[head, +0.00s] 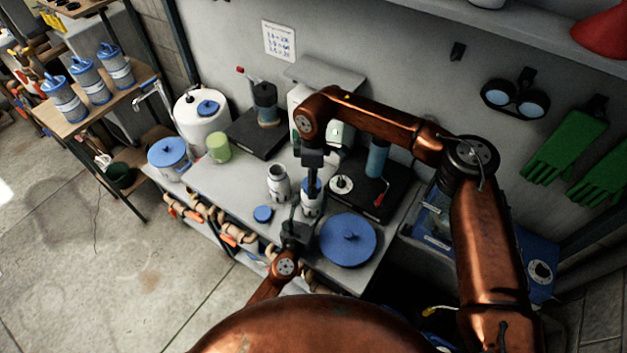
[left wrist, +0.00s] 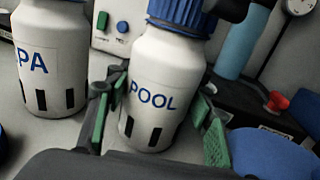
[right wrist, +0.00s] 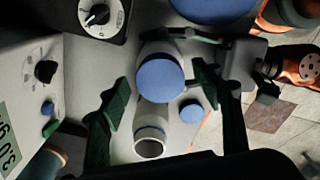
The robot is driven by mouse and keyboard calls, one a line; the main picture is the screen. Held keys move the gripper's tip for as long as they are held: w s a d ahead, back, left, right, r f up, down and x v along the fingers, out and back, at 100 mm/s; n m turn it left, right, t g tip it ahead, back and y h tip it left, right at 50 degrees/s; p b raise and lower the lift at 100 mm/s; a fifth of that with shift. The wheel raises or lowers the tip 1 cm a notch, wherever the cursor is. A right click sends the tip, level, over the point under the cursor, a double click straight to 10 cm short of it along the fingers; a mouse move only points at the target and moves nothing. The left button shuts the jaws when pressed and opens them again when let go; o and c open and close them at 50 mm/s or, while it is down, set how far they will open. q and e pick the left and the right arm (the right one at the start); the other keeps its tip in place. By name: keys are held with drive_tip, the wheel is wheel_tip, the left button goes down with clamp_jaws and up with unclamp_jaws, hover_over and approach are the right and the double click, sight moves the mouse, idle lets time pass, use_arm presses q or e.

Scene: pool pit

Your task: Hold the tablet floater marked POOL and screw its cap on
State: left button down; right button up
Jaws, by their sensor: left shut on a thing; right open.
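The POOL floater (left wrist: 152,100) is a white bottle with blue lettering and dark slots, standing upright on the bench; it also shows in the head view (head: 312,208). My left gripper (head: 302,220) is shut around its body from the front. A ribbed blue cap (left wrist: 183,10) sits at the floater's top; I cannot tell how tight it is. The right wrist view shows this cap (right wrist: 160,82) from above, between the spread green-padded fingers of my right gripper (right wrist: 162,92). My right gripper is open and points down over the cap, with a gap on each side.
An uncapped white floater (head: 279,183), lettered "PA" in the left wrist view (left wrist: 50,60), stands left of POOL. A loose blue cap (head: 263,214) lies in front of it. A large blue lid (head: 347,240) lies right. A black-based device (head: 370,185) with a blue cylinder stands behind right.

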wheel_tip(320, 180, up, 4)
drive_tip(key=shift+r, duration=0.1)
drive_tip(key=shift+c, duration=0.2)
